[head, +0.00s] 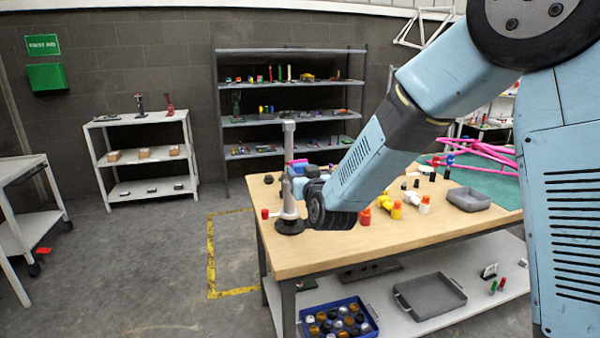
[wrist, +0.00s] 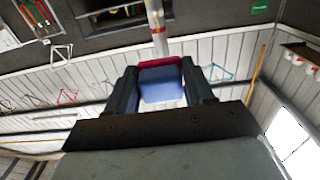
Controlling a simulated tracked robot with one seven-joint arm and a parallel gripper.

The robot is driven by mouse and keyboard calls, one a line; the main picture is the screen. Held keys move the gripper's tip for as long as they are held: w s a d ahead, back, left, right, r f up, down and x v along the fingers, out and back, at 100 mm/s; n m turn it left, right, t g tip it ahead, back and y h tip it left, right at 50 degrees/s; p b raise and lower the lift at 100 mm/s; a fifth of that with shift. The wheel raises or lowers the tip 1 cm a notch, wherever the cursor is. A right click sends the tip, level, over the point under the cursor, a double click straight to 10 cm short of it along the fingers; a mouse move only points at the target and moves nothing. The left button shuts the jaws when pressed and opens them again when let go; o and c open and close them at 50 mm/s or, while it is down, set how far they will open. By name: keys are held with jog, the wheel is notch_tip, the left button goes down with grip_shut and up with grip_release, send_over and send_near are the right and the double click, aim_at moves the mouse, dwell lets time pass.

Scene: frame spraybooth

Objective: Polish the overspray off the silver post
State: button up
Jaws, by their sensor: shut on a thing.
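The silver post (head: 289,190) stands upright on a round black base at the left end of the wooden table. In the wrist view the post (wrist: 157,28) rises just beyond the held block. My gripper (head: 303,172) is beside the post's middle, to its right. Its two dark fingers (wrist: 162,88) are shut on a block (wrist: 162,84) that is blue with a dark red far face. The red face is at or very near the post; I cannot tell whether they touch.
A red cap (head: 265,213) lies near the left edge. A blue crate (head: 338,319) sits on the lower shelf.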

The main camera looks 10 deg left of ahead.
jog(key=shift+w, duration=0.1)
dwell(0.6)
jog(key=x, duration=0.6)
jog(key=shift+w+a+f, duration=0.25)
jog(key=shift+w+f, duration=0.05)
jog(key=shift+f, duration=0.05)
jog(key=shift+x, duration=0.95)
dwell(0.9)
notch_tip(320, 180, down, 6)
jog(key=shift+f, duration=0.65)
jog(key=shift+c, duration=1)
jog(key=shift+w, duration=0.1)
jog(key=shift+c, duration=0.9)
jog(key=shift+w+a+r, duration=0.1)
jog(key=shift+r, duration=1.8)
jog(key=shift+w+a+r, duration=0.1)
jog(key=shift+r, duration=1.8)
jog(key=shift+d, duration=0.1)
